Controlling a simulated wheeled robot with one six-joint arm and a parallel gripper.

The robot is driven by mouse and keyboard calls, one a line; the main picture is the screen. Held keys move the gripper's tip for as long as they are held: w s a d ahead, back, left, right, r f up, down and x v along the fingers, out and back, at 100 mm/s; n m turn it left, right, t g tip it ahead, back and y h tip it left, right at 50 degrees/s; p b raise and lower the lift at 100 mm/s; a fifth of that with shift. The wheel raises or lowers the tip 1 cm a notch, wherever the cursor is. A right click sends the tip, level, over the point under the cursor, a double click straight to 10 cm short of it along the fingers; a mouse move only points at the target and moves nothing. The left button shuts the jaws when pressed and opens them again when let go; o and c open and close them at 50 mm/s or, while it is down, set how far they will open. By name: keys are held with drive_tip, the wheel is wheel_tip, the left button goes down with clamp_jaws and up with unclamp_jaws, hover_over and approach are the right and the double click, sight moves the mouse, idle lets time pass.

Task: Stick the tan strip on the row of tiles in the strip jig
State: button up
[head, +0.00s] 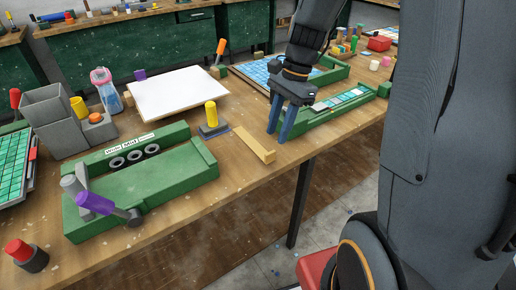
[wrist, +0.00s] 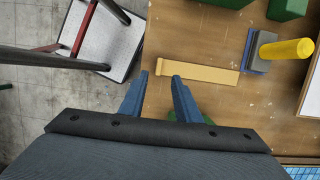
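The tan strip (head: 252,145) lies flat on the wooden table near its front edge, and also shows in the wrist view (wrist: 205,74). My gripper (head: 277,137) has blue fingers and is open and empty. In the wrist view my fingertips (wrist: 160,77) are spread near the strip's left end; I cannot tell their exact height above the table. The green strip jig (head: 313,122) stands to the right of my gripper in the head view, with a row of white and green tiles (head: 348,98) in it.
A grey block with a yellow handle (head: 211,115) stands beside the strip's far end. A large green fixture (head: 140,190) with a purple-handled lever (head: 95,203) is at left. A white board (head: 177,92) lies behind. The table's front edge is close to the strip.

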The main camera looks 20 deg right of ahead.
sight(271, 152)
drive_tip(key=shift+p+x, duration=1.05)
drive_tip(key=shift+x, duration=2.7)
drive_tip(key=shift+s, duration=0.15)
clamp_jaws()
